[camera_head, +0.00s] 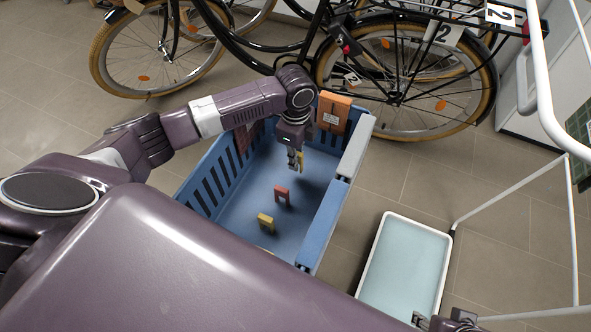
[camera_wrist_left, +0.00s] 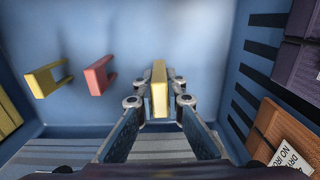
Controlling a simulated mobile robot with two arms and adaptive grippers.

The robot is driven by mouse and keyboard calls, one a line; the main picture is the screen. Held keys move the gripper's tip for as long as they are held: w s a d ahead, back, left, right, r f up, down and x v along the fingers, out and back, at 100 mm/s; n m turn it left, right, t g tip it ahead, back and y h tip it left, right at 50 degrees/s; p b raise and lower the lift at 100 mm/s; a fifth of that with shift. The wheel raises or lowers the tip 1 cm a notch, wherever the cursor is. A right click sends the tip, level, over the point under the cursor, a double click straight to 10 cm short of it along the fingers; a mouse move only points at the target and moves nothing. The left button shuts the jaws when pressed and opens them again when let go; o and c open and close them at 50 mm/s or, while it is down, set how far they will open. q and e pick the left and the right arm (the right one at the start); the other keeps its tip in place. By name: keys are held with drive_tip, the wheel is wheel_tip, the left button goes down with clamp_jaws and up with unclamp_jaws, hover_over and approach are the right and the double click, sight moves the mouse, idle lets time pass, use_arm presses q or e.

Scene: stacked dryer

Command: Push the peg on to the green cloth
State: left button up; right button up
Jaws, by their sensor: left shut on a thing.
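My left gripper (camera_head: 295,160) is over the inside of the blue crate (camera_head: 330,225), pointing down. It is shut on a yellow peg (camera_wrist_left: 159,90), which stands between its fingertips in the left wrist view; the peg also shows in the head view (camera_head: 301,160). A red peg (camera_head: 282,196) and another yellow peg (camera_head: 266,222) are in the crate, apart from the gripper. A green cloth (camera_head: 578,130) shows only partly at the right edge of the head view, by white rails. My right gripper (camera_head: 432,321) is partly cut off at the bottom edge, and its jaws are unclear.
An orange box (camera_head: 333,112) with a label is at the crate's far end. A white tray with a pale blue inside (camera_head: 405,262) is on the floor to the right. White rails (camera_head: 545,85) rise at the right. Bicycles (camera_head: 400,75) stand behind the crate. Tiled floor between is clear.

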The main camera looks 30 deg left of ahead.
use_arm(q)
wheel_tip(320, 180, down, 4)
drive_tip(key=shift+r, duration=0.1)
drive_tip(key=shift+f, duration=0.35)
use_arm(e)
drive_tip(key=shift+s+r, duration=0.1)
drive_tip(key=shift+r, duration=0.25)
use_arm(q)
drive_tip(key=shift+f, duration=0.15)
drive_tip(key=o, duration=0.7)
drive_tip(key=shift+f, duration=0.1)
use_arm(e)
drive_tip(key=shift+f, duration=0.1)
